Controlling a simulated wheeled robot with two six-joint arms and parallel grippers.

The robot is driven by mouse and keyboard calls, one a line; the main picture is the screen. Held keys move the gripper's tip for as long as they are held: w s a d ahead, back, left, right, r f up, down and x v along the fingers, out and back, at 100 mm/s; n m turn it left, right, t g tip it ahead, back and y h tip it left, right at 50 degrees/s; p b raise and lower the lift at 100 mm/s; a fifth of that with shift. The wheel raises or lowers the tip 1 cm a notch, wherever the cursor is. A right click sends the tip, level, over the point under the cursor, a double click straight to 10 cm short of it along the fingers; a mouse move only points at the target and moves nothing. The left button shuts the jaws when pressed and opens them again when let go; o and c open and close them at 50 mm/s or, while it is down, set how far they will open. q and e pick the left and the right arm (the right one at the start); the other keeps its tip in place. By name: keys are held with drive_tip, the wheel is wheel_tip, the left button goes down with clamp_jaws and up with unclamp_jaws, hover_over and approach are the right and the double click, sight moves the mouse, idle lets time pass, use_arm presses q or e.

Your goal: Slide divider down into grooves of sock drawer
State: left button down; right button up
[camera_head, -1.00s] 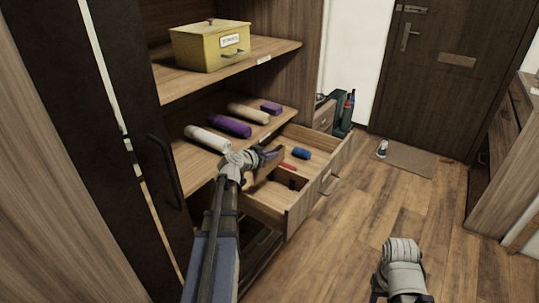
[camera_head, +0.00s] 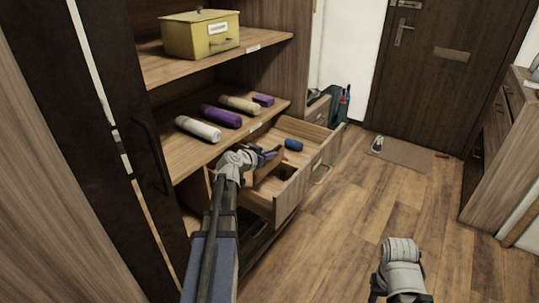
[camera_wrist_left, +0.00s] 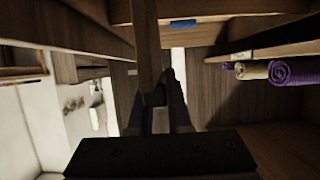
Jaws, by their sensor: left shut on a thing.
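My left gripper (camera_head: 262,157) is shut on the divider, a thin brown wooden board (camera_head: 268,171), over the open sock drawer (camera_head: 292,195). In the left wrist view the divider (camera_wrist_left: 146,40) stands out from between the fingers (camera_wrist_left: 160,98). The head view does not clearly show whether the divider's lower edge is in the grooves; the gripper and arm hide part of it. A blue rolled sock (camera_head: 293,145) lies in the far part of the drawer, with a red item partly hidden nearer. My right arm's end (camera_head: 400,262) is at the lower right; its fingers are not clear.
A yellow box (camera_head: 200,35) stands on the shelf above. The floor (camera_head: 340,235) right of the drawer is clear.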

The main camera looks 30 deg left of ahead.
sight(258, 182)
use_arm(q)
drive_tip(key=shift+f+b, duration=2.1)
drive_tip(key=shift+f, duration=0.25)
drive_tip(key=shift+f+b, duration=3.3)
drive_tip(key=shift+f, duration=0.05)
drive_tip(key=c, duration=0.8)
unclamp_jaws()
drive_tip(key=shift+r, duration=0.1)
drive_tip(key=shift+o, duration=0.2)
drive_tip(key=shift+s, duration=0.1)
drive_tip(key=p+v, duration=0.3)
drive_tip(key=v, duration=0.3)
drive_tip(key=shift+s+r, duration=0.3)
drive_tip(key=shift+s+a, duration=0.1)
drive_tip(key=shift+s, duration=0.35)
drive_tip(key=shift+r, duration=0.1)
